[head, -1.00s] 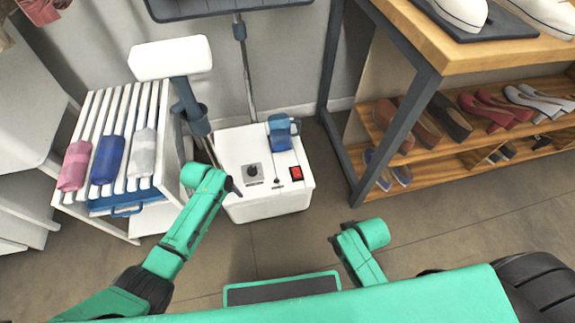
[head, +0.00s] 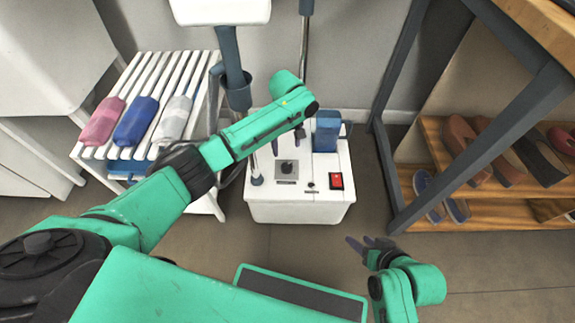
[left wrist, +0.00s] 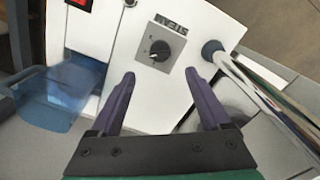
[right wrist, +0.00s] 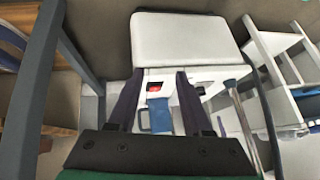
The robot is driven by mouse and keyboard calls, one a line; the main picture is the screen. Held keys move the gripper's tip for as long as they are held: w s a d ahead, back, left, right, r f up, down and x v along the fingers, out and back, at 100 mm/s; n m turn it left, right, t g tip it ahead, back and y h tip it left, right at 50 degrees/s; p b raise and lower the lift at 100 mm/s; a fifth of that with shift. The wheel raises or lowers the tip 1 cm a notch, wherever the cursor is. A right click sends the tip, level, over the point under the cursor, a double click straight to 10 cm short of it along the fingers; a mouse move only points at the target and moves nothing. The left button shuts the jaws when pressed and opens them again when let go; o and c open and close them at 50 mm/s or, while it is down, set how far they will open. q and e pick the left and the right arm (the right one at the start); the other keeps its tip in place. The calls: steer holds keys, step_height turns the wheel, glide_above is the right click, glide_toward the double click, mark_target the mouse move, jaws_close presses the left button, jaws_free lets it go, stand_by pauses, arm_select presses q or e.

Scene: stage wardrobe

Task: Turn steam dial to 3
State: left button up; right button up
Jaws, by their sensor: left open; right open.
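The steam dial is a dark round knob (head: 287,168) on a grey plate on top of the white steamer base (head: 300,208). It also shows in the left wrist view (left wrist: 160,50), with a light mark on it; I cannot read its setting. My left gripper (left wrist: 159,76) is open and empty. In that view the dial appears just beyond and between its fingertips, apart from them. In the head view my left forearm hides part of the left gripper. My right gripper (head: 367,243) is open and empty, in front of the base at the right; its fingers show in the right wrist view (right wrist: 160,75).
A red switch (head: 335,181) and blue water tank (head: 326,132) sit right of the dial. A white rack (head: 150,100) with rolled cloths is left; a wooden shoe shelf (head: 500,200) is right. Floor in front is open.

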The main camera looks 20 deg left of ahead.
mark_target(287, 165)
arm_select(q)
step_height(287, 165, down, 9)
steer(key=b, duration=0.4)
steer(key=shift+f, duration=0.1)
steer(key=shift+f+b, duration=0.3)
steer(key=shift+f, duration=0.25)
steer(key=shift+r, duration=0.1)
arm_select(e)
steer(key=a+f+m+t+y, duration=0.1)
steer(key=a+f+t+y, duration=0.1)
steer(key=a+f+t, duration=0.2)
steer(key=shift+w+a+f+t+y, duration=0.15)
steer(key=shift+w+a+t+y, duration=0.25)
steer(key=shift+a, duration=0.65)
arm_select(q)
jaws_close()
